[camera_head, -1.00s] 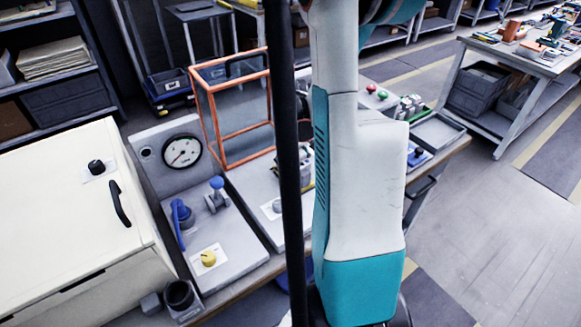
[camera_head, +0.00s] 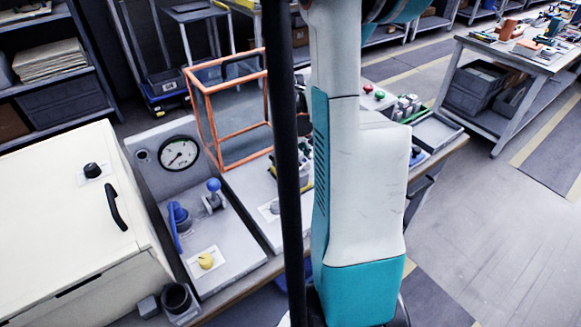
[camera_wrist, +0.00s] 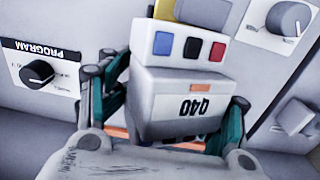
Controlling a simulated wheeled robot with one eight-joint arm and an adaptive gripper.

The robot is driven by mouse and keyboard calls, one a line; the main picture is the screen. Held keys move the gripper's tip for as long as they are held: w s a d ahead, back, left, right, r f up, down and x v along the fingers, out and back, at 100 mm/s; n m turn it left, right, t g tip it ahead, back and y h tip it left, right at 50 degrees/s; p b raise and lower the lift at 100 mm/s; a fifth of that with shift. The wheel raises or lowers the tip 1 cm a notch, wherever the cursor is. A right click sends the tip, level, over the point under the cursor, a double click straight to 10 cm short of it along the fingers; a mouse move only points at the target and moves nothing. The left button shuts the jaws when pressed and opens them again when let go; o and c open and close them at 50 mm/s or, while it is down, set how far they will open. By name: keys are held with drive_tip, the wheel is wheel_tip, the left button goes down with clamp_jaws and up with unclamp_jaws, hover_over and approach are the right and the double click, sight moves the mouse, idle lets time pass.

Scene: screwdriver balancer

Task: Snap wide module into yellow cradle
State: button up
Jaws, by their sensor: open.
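In the wrist view a grey block-shaped module (camera_wrist: 180,100) with an orange mark and an upside-down printed label fills the middle. Blue, black and red squares show on its upper part. My gripper (camera_wrist: 178,85) is open, with one dark green finger on each side of the module. I cannot tell whether either finger touches it. A yellow piece (camera_wrist: 178,9) shows behind the module at the top edge; I cannot tell whether it is the cradle. In the head view my arm and a dark post hide the gripper and most of the module area.
The grey panel has a PROGRAM knob (camera_wrist: 37,73) at left and another knob (camera_wrist: 288,18) at upper right in the wrist view. In the head view an orange-framed clear box (camera_head: 232,108), a gauge panel (camera_head: 180,153) and a white cabinet (camera_head: 75,215) stand left of my arm.

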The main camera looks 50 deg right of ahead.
wheel_tip(320, 180, up, 10)
drive_tip(key=shift+a+r, duration=0.15)
drive_tip(key=shift+r, duration=0.1)
drive_tip(key=shift+w, duration=0.15)
idle(0.5)
